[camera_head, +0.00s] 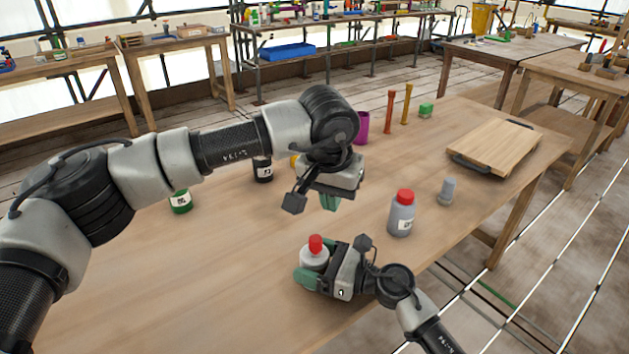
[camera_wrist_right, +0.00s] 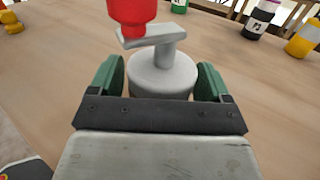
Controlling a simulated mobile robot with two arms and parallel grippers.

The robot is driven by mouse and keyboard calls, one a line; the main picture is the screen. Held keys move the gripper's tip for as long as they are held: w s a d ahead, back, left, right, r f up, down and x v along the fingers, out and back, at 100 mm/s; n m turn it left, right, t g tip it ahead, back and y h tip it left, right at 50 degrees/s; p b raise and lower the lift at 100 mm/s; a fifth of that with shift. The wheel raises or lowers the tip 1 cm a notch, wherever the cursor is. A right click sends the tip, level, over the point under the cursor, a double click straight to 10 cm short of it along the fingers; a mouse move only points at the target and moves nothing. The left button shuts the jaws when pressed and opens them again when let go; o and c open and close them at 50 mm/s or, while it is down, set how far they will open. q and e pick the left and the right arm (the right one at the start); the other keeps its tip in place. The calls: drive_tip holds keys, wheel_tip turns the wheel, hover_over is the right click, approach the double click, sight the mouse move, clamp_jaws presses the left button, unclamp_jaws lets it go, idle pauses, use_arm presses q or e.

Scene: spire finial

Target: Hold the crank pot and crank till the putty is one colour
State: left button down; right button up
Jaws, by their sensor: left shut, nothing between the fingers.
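The crank pot (camera_head: 314,257) is a small pale grey pot with a crank arm and a red knob (camera_head: 316,243) on top. It stands upright near the table's front edge. My right gripper (camera_head: 312,272) has its green fingers on both sides of the pot's body, against it. In the right wrist view the pot (camera_wrist_right: 162,75) sits between the two fingers, with the crank arm (camera_wrist_right: 152,37) and red knob above. My left gripper (camera_head: 329,202) is shut and empty, pointing down above the table, up and beyond the pot. The putty inside is hidden.
A grey bottle with a red cap (camera_head: 401,215) and a small grey piece (camera_head: 447,190) stand right of the pot. A green jar (camera_head: 180,202), a black jar (camera_head: 263,172) and a purple cup (camera_head: 362,127) stand farther back. A wooden board (camera_head: 497,146) lies at the right.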

drive_tip(key=shift+o, duration=0.8)
